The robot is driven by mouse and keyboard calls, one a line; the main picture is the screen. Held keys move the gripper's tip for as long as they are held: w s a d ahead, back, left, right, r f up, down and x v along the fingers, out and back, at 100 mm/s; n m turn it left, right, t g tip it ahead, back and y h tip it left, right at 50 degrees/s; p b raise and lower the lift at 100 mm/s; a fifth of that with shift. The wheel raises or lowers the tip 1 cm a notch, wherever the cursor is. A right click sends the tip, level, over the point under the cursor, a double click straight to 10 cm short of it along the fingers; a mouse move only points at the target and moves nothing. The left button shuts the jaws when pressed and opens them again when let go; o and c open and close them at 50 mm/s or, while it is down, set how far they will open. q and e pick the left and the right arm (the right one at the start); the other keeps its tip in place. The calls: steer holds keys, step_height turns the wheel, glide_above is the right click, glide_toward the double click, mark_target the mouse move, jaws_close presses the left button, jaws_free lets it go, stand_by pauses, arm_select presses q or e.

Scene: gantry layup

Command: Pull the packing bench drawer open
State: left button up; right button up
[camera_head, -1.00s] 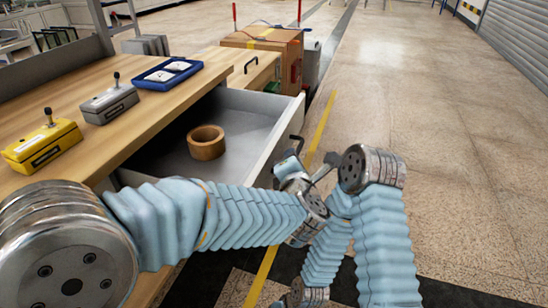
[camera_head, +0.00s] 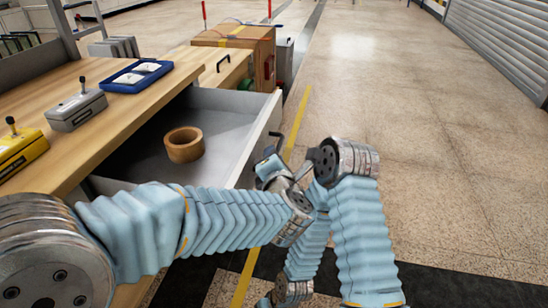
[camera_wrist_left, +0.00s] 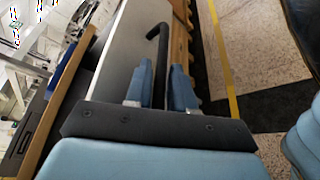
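The packing bench drawer (camera_head: 258,131) stands well out of the bench, with its grey inside showing. A roll of brown tape (camera_head: 184,145) lies in it. The drawer's black bar handle (camera_wrist_left: 162,45) runs between the blue fingers of my left gripper (camera_wrist_left: 161,85) in the left wrist view. The fingers lie close on both sides of the bar and look shut on it. In the head view my left gripper (camera_head: 268,166) is at the drawer's outer front face.
The wooden bench top (camera_head: 120,115) holds a yellow box (camera_head: 18,150), a grey box (camera_head: 76,110) and a blue tray (camera_head: 137,75). A cardboard box (camera_head: 235,42) stands behind the drawer. The floor right of the yellow line (camera_head: 296,135) is clear.

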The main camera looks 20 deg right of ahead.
arm_select(q)
steer(key=b+v, duration=0.1)
steer(key=v, duration=1.2)
steer(key=shift+s, duration=0.2)
